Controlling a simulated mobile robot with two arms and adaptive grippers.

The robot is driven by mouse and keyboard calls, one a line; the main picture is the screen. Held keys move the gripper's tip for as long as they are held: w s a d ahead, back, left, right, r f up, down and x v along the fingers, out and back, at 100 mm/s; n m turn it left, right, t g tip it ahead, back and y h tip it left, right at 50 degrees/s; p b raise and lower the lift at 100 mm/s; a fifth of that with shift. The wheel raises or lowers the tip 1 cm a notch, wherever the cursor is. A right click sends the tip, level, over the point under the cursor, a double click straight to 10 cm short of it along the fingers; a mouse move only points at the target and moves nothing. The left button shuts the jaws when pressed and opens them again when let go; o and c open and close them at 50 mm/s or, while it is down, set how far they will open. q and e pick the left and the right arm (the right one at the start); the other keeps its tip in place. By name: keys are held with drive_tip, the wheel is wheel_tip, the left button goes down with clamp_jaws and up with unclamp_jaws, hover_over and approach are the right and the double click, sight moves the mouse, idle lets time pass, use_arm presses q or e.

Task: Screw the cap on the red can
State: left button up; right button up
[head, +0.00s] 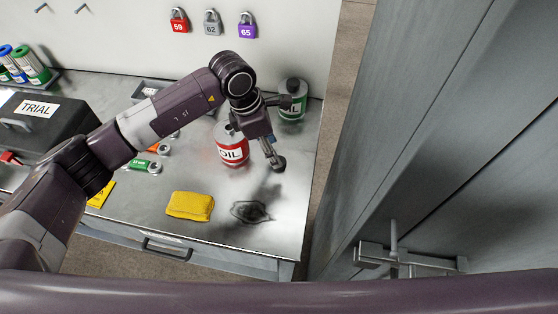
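The red can (232,153) with a white "OIL" label stands upright on the metal workbench. My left gripper (280,133) hangs above and to the right of it in the picture, partly covering the can's top. Its two fingers are spread wide apart, with nothing seen between them. I cannot tell whether they touch the can. No cap can be made out; the can's top is partly hidden behind the gripper. A green can (292,113) stands behind, partly covered by one finger. My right gripper is not in view.
Padlocks (212,22) hang on the wall. A grey cabinet (440,130) stands right.

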use_arm(q)
drive_tip(key=p+x, duration=0.2)
drive_tip(key=x, duration=0.2)
drive_tip(key=shift+s+f, duration=0.15)
drive_tip(key=shift+f, duration=0.45)
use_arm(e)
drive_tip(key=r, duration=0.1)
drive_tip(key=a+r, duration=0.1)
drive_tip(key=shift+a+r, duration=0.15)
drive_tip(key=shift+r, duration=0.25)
use_arm(q)
drive_tip(key=c, duration=0.8)
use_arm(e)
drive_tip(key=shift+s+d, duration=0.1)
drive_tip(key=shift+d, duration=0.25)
